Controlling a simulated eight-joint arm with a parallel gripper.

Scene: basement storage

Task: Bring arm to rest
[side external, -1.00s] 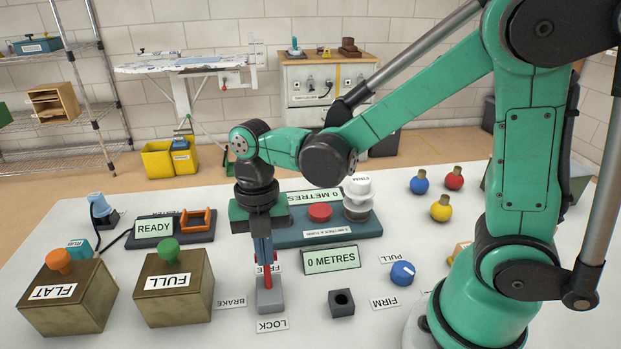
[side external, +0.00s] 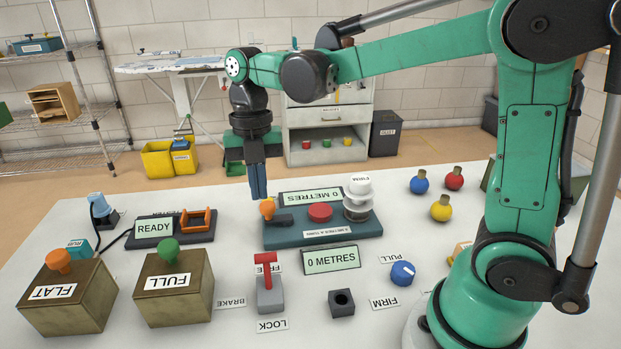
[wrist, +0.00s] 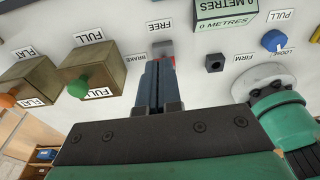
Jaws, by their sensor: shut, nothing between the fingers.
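My gripper (side external: 257,180) is shut and empty, pointing down and raised above the table. In the side view it hangs behind and above the brake lever (side external: 264,275), a red handle on a grey base between the FREE and LOCK labels.
A blue-grey panel (side external: 330,233) with an orange-knobbed lever, a red button and a white knob stands behind the brake. Two brown boxes, FLAT (side external: 70,298) and FULL (side external: 173,288), stand at left. A small dark socket block (side external: 342,303) and a blue dial (side external: 402,273) are at right.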

